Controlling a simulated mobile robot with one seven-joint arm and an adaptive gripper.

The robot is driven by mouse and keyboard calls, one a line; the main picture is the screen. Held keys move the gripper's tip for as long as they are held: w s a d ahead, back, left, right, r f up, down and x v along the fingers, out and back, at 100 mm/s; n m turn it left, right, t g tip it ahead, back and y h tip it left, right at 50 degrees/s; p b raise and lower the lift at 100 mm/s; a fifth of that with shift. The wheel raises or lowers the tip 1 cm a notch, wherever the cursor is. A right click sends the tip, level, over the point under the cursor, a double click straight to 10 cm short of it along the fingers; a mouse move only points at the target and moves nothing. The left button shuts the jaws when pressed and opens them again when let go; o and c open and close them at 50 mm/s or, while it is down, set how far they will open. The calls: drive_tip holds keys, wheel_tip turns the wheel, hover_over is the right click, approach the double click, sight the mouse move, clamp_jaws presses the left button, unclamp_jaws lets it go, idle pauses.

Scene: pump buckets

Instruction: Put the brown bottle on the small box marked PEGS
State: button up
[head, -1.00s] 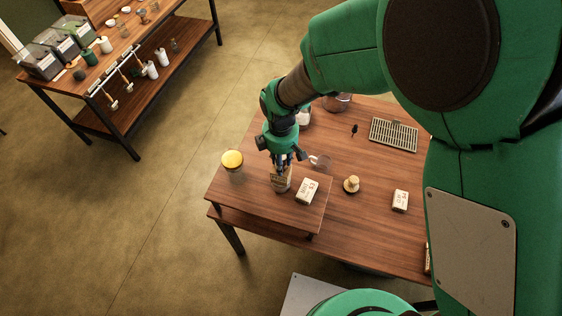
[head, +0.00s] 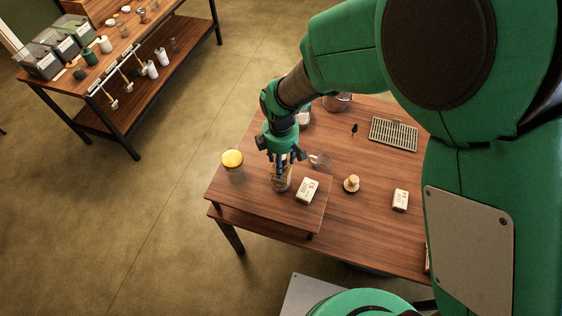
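My gripper (head: 284,164) points down over the raised board at the near left of the table. Its fingers look spread around the top of a brownish, glassy container (head: 281,185) that stands upright on the board. This may be the brown bottle; the fingers hide its upper part, and whether they touch it is unclear. A small white box (head: 307,190) with dark print sits just right of it. Another small white printed box (head: 400,200) lies further right on the table. The print is too small to tell which reads PEGS.
A yellow-lidded jar (head: 232,161) stands left of my gripper. A cork-topped item (head: 351,184), a clear glass (head: 319,162) and a grey rack (head: 394,134) are on the table (head: 365,220). A second table (head: 180,38) with bins and bottles stands at the far left.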

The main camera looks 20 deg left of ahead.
wheel_tip(320, 180, up, 12)
drive_tip(key=shift+r, duration=0.1)
idle(0.5)
idle(0.8)
drive_tip(key=shift+w+d+r, duration=0.15)
drive_tip(key=shift+d+r, duration=0.15)
drive_tip(key=shift+r, duration=0.05)
drive_tip(key=d+r+m+t+y, duration=0.1)
drive_tip(key=d+r+m, duration=0.5)
drive_tip(key=d, duration=0.4)
drive_tip(key=d+r+m+t, duration=0.1)
drive_tip(key=d+r+m, duration=0.2)
drive_tip(key=d+r, duration=0.55)
drive_tip(key=s+d+r+m+t, duration=0.1)
drive_tip(key=s+d+r+m, duration=0.2)
drive_tip(key=d, duration=0.6)
drive_tip(key=s+d+r+m+t+h, duration=0.1)
drive_tip(key=s+d+r+m+t, duration=0.1)
drive_tip(key=s+d+m, duration=0.6)
drive_tip(key=shift+s+d+r+t, duration=0.4)
drive_tip(key=shift+s+r, duration=0.3)
drive_tip(key=shift+s, duration=0.55)
